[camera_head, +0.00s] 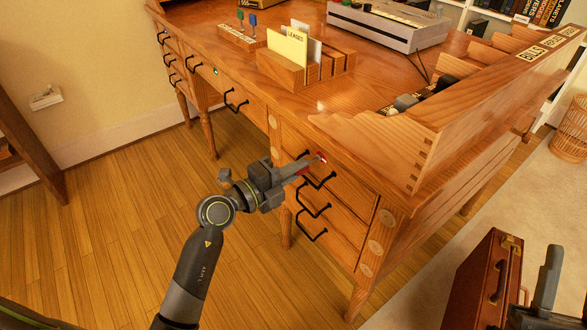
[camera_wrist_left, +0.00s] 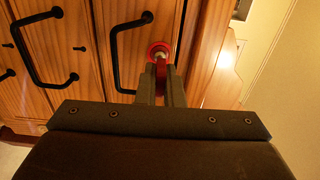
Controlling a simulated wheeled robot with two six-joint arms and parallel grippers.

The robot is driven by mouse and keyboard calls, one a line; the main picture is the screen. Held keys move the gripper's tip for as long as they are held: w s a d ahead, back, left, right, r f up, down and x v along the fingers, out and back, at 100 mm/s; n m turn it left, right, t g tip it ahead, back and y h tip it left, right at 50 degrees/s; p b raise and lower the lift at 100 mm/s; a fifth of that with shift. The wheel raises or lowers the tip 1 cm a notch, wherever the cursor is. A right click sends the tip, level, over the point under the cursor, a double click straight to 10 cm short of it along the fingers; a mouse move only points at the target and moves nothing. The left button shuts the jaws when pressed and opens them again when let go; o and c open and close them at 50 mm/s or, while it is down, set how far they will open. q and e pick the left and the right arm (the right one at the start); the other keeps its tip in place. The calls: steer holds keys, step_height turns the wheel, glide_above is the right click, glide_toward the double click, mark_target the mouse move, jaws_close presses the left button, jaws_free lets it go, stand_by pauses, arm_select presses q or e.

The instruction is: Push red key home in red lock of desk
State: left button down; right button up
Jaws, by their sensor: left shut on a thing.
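The red lock (camera_head: 322,157) is on the front of the desk (camera_head: 345,135), by the top drawer of the right-hand stack. In the left wrist view the lock is a red ring (camera_wrist_left: 153,47) just beyond my fingertips. My left gripper (camera_head: 311,163) is shut on the red key (camera_head: 303,171) and points at the lock. The key's red part (camera_wrist_left: 160,76) shows between the fingers, with a pale tip at the ring. The fingers hide most of the key, and I cannot tell how deep it sits. My right gripper (camera_head: 548,280) is at the lower right, partly cut off.
Black drawer handles (camera_head: 314,210) stick out below and beside the lock. A red-brown case (camera_head: 484,280) stands on the floor near my right gripper. A wooden letter rack (camera_head: 305,70) and a grey device (camera_head: 388,27) are on the desk. The floor at left is clear.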

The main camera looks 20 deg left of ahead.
arm_select(q)
steer(key=c, duration=1.5)
jaws_free()
steer(key=shift+o, duration=0.5)
steer(key=o, duration=0.4)
steer(key=shift+p, duration=0.5)
